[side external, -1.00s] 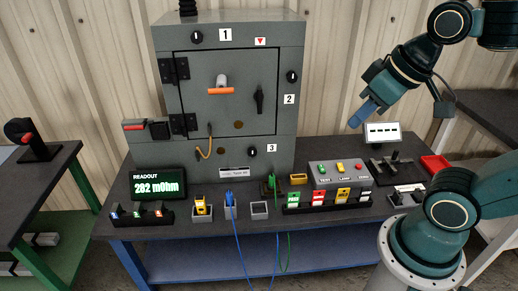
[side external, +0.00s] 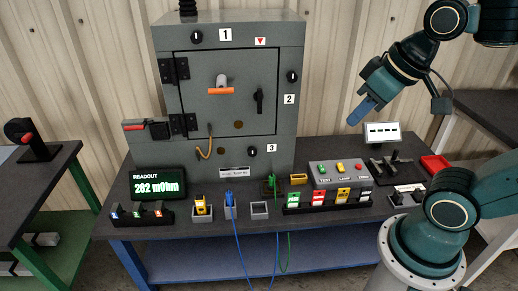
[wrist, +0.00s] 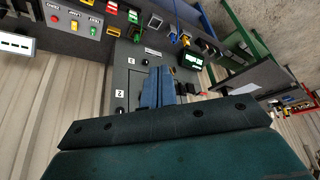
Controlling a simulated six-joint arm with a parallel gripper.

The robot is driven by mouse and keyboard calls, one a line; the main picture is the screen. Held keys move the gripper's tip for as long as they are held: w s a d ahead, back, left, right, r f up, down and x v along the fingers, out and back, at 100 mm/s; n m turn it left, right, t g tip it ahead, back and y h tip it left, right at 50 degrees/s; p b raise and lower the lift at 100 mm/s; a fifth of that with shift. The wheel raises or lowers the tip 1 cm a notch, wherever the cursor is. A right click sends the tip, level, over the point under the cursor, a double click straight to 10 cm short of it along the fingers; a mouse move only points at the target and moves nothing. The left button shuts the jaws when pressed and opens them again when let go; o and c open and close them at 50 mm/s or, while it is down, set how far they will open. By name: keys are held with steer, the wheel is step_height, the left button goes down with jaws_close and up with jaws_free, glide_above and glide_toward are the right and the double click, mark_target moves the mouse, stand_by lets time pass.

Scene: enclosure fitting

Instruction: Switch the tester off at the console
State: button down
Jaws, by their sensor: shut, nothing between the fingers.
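The grey console (side external: 338,178) sits on the bench right of the enclosure. It has a green button (side external: 322,168), a yellow button (side external: 340,167) and a red button (side external: 358,167) on top; its small labels are hard to read. The console also shows at the upper left of the wrist view (wrist: 72,22). The readout (side external: 157,186) is lit and reads 282 mOhm. My gripper (side external: 354,119) is shut and empty, held in the air above and behind the console, apart from it. Its blue fingers (wrist: 158,90) point toward the enclosure in the wrist view.
The grey enclosure (side external: 225,62) stands tall left of my gripper, its door shut. A white sign (side external: 382,133) stands below and right of my fingers. Coloured blocks (side external: 330,199) line the front of the console. Blue and green cables hang over the bench's front edge.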

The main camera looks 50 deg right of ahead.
steer(key=w+d+m+g, duration=0.25)
steer(key=w+d, duration=0.45)
steer(key=w, duration=0.4)
steer(key=m+g, duration=0.3)
steer(key=m, duration=0.3)
glide_above(321, 166)
step_height(321, 166, down, 30)
steer(key=shift+r, duration=0.1)
step_height(321, 166, down, 13)
steer(key=shift+s+r, duration=0.1)
steer(key=shift+r, duration=0.1)
steer(key=shift+f, duration=0.7)
